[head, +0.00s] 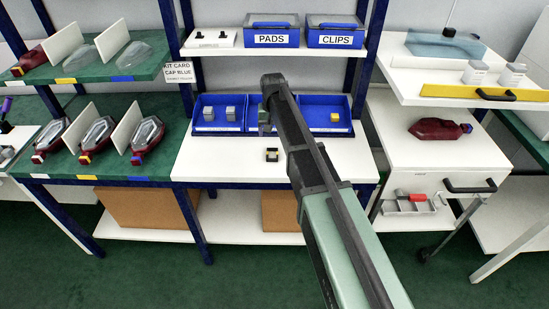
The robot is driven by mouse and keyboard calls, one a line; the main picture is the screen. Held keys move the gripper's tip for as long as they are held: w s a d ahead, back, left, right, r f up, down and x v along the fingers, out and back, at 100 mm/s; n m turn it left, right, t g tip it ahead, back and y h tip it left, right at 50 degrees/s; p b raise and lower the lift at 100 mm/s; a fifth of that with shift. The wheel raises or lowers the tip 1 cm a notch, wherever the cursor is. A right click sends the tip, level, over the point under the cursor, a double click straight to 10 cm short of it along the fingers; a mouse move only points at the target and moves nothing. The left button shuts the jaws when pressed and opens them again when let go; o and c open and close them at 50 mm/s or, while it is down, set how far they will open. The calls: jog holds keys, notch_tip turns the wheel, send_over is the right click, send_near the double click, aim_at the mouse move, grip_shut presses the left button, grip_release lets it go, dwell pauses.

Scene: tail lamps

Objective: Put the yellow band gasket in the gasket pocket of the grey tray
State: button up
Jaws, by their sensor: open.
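A small dark piece with a pale yellow part (272,155) lies on the white worktop (220,160); it may be the yellow band gasket, but it is too small to be sure. A small yellow-orange block (335,117) sits in the right part of the blue bins. A grey tray (404,207) with compartments stands on the low shelf of the right cart, with a red piece (418,197) in it. Its gasket pocket cannot be told apart. My gripper (264,129) hangs in front of the blue bins, open, above and behind the dark piece; my arm hides part of the bins.
The blue bins (220,127) hold grey blocks at left. PADS (270,40) and CLIPS (335,41) boxes stand on the shelf above. A dark red lamp (440,130) lies on the cart top, above a drawer with a black handle (470,186). Lamps fill the left shelves.

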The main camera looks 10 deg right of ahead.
aim_at(272, 156)
jog(key=f+b, duration=1.1)
jog(key=shift+w+a+f, duration=0.1)
jog(key=shift+w+a, duration=0.05)
jog(key=shift+w, duration=0.05)
jog(key=shift+r, duration=0.25)
jog(key=c, duration=1.1)
jog(key=shift+o, duration=0.2)
notch_tip(272, 156, up, 20)
jog(key=p, duration=2)
